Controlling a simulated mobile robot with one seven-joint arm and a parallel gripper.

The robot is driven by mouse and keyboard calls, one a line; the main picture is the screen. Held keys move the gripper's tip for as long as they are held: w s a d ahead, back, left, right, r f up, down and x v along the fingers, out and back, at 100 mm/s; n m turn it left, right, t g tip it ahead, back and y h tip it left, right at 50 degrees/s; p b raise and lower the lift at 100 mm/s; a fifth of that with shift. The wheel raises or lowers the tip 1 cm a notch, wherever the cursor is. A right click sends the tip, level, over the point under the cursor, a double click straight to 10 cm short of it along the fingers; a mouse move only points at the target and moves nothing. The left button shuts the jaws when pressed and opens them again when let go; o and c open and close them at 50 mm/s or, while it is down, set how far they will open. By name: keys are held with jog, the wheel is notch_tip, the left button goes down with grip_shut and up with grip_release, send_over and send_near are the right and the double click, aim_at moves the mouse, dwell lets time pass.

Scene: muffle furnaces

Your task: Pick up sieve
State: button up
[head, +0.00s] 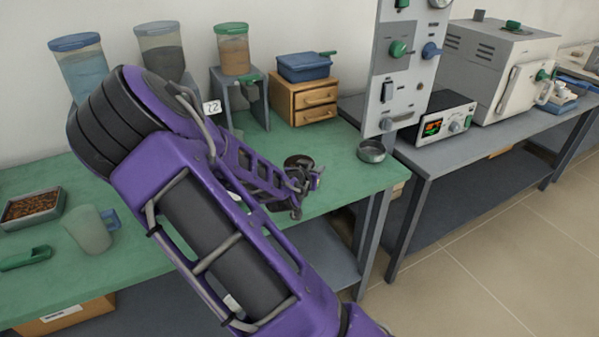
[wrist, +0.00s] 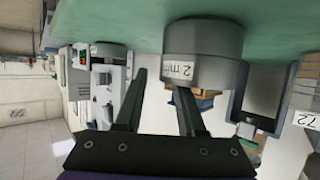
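The sieve (wrist: 205,52) is a grey round cylinder with a white "2 m…" label, its last letters unclear. It stands on the green bench and appears upside down in the wrist view. In the head view the sieve (head: 298,160) is a dark round shape partly hidden by my gripper (head: 304,186). In the wrist view my gripper (wrist: 160,80) is open, with nothing between its fingers. The sieve lies ahead of the fingers and right of the gap's middle, near the right fingertip. I cannot tell whether they touch.
A grey metal dish (head: 371,153) sits near the bench's right edge. A grey stand (head: 262,112) holding a hopper is behind the sieve, beside a wooden drawer box (head: 306,101). A tall control panel (head: 392,95) rises at the bench's right end. Bare green bench lies around the sieve.

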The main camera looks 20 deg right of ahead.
jog(key=shift+c, duration=0.3)
grip_shut()
jog(key=shift+s+a+f, duration=0.1)
jog(key=shift+a+f, duration=0.1)
dwell(0.9)
